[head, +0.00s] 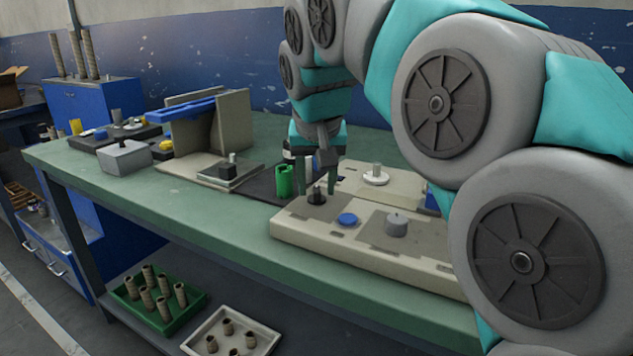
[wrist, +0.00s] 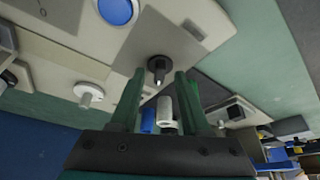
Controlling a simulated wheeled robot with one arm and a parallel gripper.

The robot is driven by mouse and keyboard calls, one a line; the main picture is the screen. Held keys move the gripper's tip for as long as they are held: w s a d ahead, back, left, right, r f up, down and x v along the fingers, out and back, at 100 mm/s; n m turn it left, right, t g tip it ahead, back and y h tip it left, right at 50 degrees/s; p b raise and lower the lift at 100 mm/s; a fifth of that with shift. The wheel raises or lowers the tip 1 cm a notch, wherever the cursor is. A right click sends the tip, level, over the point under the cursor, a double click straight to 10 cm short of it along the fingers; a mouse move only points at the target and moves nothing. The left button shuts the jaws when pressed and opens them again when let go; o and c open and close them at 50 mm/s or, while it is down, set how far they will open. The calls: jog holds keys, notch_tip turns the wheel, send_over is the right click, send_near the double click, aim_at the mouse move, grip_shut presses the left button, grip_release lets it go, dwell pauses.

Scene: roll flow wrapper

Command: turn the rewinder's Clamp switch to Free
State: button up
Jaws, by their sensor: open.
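A small black knob (head: 317,198) stands on the beige machine top (head: 300,233), near its left end. No label can be read, so I cannot tell for sure that it is the Clamp switch. My gripper (head: 318,186) points down over it, open, with one green finger on each side of the knob. In the wrist view the knob (wrist: 158,68) shows between and just beyond the tips of my gripper (wrist: 159,75), with gaps on both sides. Its pointer direction is unclear.
A blue button (head: 348,219) and a grey knob (head: 396,226) are right of the black knob. A white spindle (head: 375,177) stands behind. A green cylinder (head: 284,180) is close on the left. The green bench front (head: 220,232) is clear.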

jog(key=v, duration=0.8)
jog(key=shift+f, duration=0.1)
dwell(0.3)
